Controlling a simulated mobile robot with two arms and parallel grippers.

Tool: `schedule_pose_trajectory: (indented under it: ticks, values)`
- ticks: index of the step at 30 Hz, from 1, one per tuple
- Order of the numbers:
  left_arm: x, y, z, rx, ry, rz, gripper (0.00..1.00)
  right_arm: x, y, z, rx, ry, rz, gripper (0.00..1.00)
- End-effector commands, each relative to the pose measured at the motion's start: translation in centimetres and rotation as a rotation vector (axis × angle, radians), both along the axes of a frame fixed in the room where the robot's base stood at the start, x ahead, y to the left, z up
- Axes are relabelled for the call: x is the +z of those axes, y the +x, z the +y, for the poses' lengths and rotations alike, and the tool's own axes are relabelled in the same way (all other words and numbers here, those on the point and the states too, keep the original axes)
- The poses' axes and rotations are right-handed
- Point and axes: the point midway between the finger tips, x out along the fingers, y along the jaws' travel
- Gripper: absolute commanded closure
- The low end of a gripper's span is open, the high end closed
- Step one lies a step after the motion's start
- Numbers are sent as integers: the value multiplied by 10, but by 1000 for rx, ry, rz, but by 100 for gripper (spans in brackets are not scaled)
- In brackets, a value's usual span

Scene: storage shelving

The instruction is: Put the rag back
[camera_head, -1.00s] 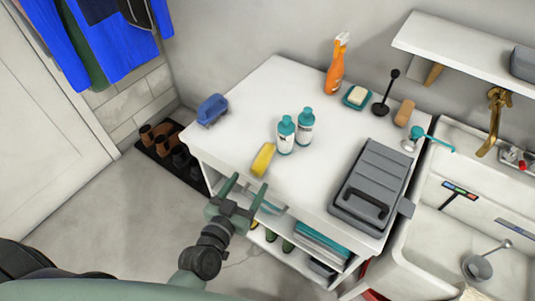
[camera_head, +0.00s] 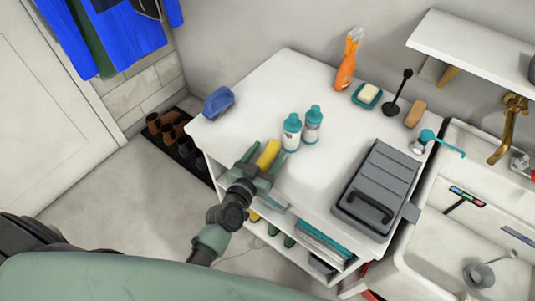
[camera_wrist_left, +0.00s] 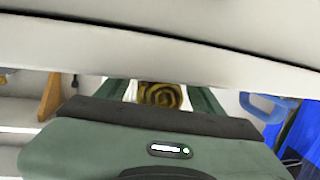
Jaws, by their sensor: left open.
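The rag (camera_head: 267,154) is a yellow roll lying near the front edge of the white tabletop. Its spiral end also shows in the left wrist view (camera_wrist_left: 160,95), between my two green fingers. My left gripper (camera_head: 269,157) is open at the front edge, with one finger on each side of the rag. I cannot tell whether the fingers touch it. My right gripper is not in view.
Two white bottles with teal caps (camera_head: 292,133) stand just right of the rag. A grey toolbox (camera_head: 375,185) is farther right, before the sink (camera_head: 440,230). A blue brush (camera_head: 218,102) is at the left corner. An orange spray bottle (camera_head: 346,68) stands behind.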

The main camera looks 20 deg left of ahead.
Motion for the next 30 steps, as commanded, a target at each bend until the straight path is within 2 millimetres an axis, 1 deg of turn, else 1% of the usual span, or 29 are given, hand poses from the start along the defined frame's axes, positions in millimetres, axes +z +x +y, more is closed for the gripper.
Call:
schedule_pose_trajectory:
  ticks: [3,4,5,6,8,9,10,11,12,19,23,26,28,30]
  values:
    - [0,0,0,0,0,0,33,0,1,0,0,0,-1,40]
    - [0,0,0,0,0,0,38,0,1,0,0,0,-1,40]
    - [0,0,0,0,0,0,47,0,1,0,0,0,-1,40]
    - [0,0,0,0,0,0,58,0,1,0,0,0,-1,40]
    - [0,0,0,0,0,0,75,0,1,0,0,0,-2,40]
    - [0,0,0,0,0,0,86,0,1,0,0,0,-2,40]
    - [0,0,0,0,0,0,94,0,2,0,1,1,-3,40]
    - [0,0,0,0,0,0,98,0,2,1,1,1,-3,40]
    - [0,0,0,0,0,0,100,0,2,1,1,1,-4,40]
    - [1,-1,0,0,0,0,100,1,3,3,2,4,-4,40]
    - [8,-7,1,1,1,-1,100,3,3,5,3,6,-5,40]
    - [18,-16,3,1,-1,-1,100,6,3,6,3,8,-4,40]
    - [22,-29,4,1,1,2,100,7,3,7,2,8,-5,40]
    - [30,-44,7,1,0,2,100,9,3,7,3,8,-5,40]
